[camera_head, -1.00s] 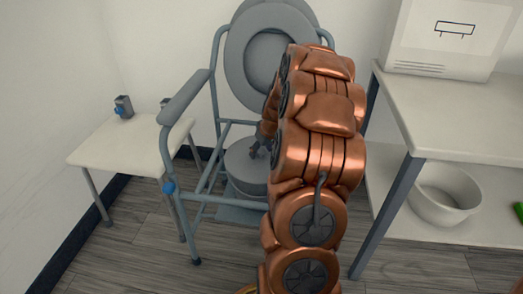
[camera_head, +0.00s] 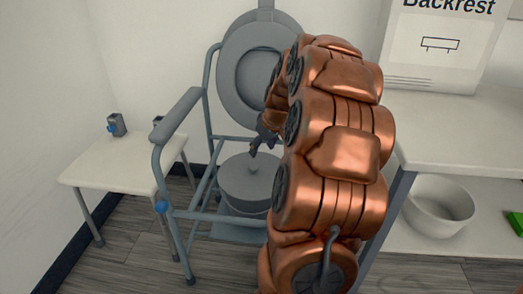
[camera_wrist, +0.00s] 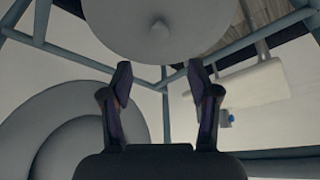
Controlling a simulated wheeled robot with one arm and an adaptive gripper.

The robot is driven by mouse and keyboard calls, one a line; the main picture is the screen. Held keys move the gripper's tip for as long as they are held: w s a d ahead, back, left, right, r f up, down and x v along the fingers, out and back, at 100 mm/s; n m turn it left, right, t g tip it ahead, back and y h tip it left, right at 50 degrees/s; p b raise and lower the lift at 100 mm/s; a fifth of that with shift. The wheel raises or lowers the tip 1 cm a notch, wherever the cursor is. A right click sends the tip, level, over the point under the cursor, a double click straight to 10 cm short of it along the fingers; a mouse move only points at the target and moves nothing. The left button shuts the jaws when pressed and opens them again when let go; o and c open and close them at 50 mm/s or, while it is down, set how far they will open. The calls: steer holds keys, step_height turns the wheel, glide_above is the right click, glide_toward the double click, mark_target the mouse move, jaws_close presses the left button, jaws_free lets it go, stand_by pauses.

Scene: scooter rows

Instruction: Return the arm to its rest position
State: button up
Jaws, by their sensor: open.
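My copper-coloured arm (camera_head: 335,140) arches across the middle of the head view and hides part of the commode chair's right side. My gripper (camera_head: 255,147) shows small and dark beyond it, inside the chair frame. In the wrist view my gripper (camera_wrist: 158,75) is open, its two dark fingers apart with nothing between them. A grey lidded bucket (camera_head: 245,183) with a small knob sits low in the chair frame. In the wrist view the bucket's lid (camera_wrist: 125,20) is beyond the fingertips, apart from them.
The grey commode chair (camera_head: 178,118) has its ring seat raised. A white bench (camera_head: 110,170) with small grey-blue clamps (camera_head: 117,125) stands left. At right are a white table (camera_head: 460,130), a box marked Backrest (camera_head: 435,50), a bowl (camera_head: 438,205) and a green item (camera_head: 515,222).

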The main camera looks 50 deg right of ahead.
stand_by(0.4)
steer(key=s+a+r+n+g+y+p, duration=0.1)
steer(key=s+a+r+p, duration=0.2)
steer(key=a+r+p, duration=0.9)
steer(key=s+a+r+n+g+y+p, duration=0.1)
steer(key=s+a+r+g+p, duration=0.15)
steer(key=a+r+p, duration=0.9)
steer(key=s+a+r+g+p, duration=0.1)
steer(key=s+a+r+p, duration=0.5)
steer(key=s+r+p, duration=0.3)
steer(key=s+a+r+g+h+p, duration=0.1)
steer(key=s+a+r+g+p, duration=0.1)
steer(key=s+a+r+p, duration=0.4)
steer(key=s+r+p, duration=0.3)
steer(key=s, duration=0.1)
steer(key=shift+s+a, duration=0.35)
steer(key=shift+a, duration=0.05)
